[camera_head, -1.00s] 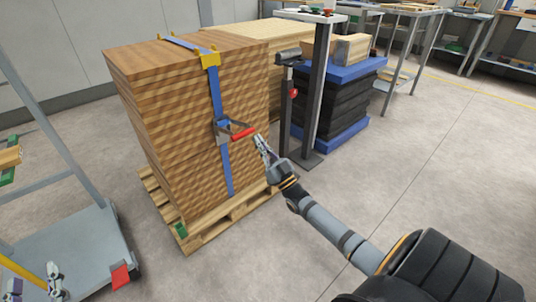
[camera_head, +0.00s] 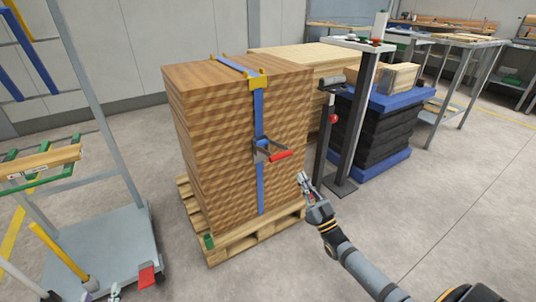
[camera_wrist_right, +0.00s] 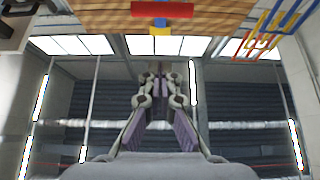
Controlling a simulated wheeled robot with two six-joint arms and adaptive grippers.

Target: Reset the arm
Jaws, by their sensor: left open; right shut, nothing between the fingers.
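My right gripper (camera_head: 303,180) is at the end of the right arm, in front of the wooden stack's right side. It is shut and empty, apart from the red ratchet handle (camera_head: 281,155), to the right of and below it. In the right wrist view the gripper (camera_wrist_right: 153,82) has its fingers together, with the red handle (camera_wrist_right: 162,10) at the top edge. My left gripper (camera_head: 101,294) shows only its fingertips at the bottom edge, spread apart and empty. A blue strap (camera_head: 259,125) runs down the stack of brown boards (camera_head: 205,135).
The stack stands on a wooden pallet (camera_head: 240,243). A grey post (camera_head: 357,120) and a black stack with blue boards (camera_head: 385,125) stand to its right. A grey wheeled rack (camera_head: 110,240) is at left. Floor in the right foreground is clear.

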